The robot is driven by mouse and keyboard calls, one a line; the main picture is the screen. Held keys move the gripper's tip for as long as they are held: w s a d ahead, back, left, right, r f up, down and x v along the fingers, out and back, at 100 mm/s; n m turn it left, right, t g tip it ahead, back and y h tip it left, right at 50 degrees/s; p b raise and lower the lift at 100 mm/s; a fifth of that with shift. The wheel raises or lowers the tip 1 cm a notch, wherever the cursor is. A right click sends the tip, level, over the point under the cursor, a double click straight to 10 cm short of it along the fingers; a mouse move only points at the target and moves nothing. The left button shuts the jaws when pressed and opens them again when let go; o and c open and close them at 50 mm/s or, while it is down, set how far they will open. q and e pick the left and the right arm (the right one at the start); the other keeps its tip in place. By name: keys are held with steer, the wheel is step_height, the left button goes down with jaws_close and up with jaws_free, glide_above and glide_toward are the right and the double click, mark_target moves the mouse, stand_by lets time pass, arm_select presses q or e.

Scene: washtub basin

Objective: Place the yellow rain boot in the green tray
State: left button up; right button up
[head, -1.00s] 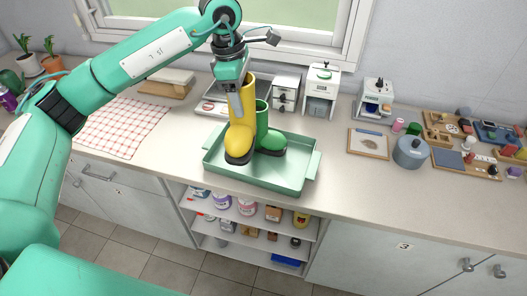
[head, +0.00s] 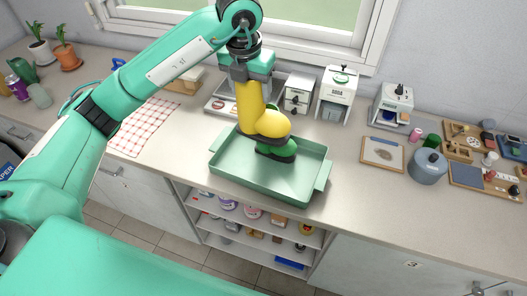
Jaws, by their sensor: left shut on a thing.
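A yellow rain boot (head: 262,118) with a dark sole is held upright, toe to the right, above the back part of the green tray (head: 300,190). My left gripper (head: 251,78) is shut on the top of its shaft. A green boot (head: 277,148) stands in the tray, partly hidden behind and below the yellow one. I cannot tell whether the two boots touch. The front of the tray is bare. My right gripper is not in view.
A small white drawer unit (head: 299,92) and a white machine (head: 337,93) stand behind the tray. A red checked cloth (head: 143,126) lies to the left. A grey pot (head: 427,167) and a framed board (head: 382,152) are to the right.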

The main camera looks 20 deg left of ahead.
arm_select(q)
step_height(320, 180, down, 19)
steer(key=p, duration=0.6)
steer(key=shift+r, duration=0.1)
steer(key=o, duration=1.5)
